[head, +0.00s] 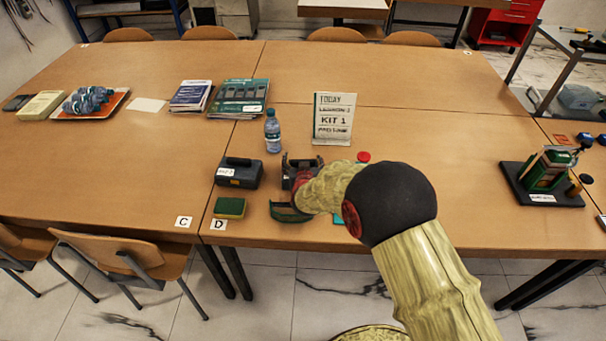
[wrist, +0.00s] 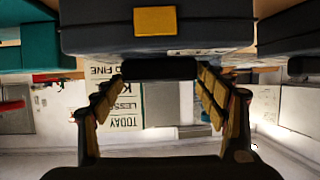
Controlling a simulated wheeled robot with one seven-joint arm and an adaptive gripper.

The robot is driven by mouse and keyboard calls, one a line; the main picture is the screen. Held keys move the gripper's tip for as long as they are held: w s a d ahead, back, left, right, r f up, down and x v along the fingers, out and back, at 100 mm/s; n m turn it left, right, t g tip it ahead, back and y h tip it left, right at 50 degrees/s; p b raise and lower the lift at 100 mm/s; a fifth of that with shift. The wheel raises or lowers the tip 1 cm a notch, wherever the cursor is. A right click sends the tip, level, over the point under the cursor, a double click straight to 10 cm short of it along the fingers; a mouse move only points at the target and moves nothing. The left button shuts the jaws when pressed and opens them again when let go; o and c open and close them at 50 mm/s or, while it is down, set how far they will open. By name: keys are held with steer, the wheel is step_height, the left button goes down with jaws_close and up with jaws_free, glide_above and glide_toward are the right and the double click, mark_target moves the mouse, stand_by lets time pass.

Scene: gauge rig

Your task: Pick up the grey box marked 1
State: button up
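A dark grey box (wrist: 90,38) with a yellow latch fills the top of the upside-down wrist view. Its dark handle (wrist: 160,68) lies between the fingertips of my gripper (wrist: 162,84). The fingers are spread to either end of the handle; I cannot tell whether they touch it. A pale label on the box's edge is unreadable. In the head view a dark box (head: 301,162) stands by my wrist, partly hidden by my arm; its marking is not visible. A second grey box (head: 239,173) with a white label stands to its left.
A green-and-yellow sponge (head: 230,208) and a dark green item (head: 289,212) lie near the front edge. A green device on a black base (head: 541,185) is at right.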

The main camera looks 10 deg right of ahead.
steer(key=shift+r, duration=0.1)
steer(key=c, duration=1.7)
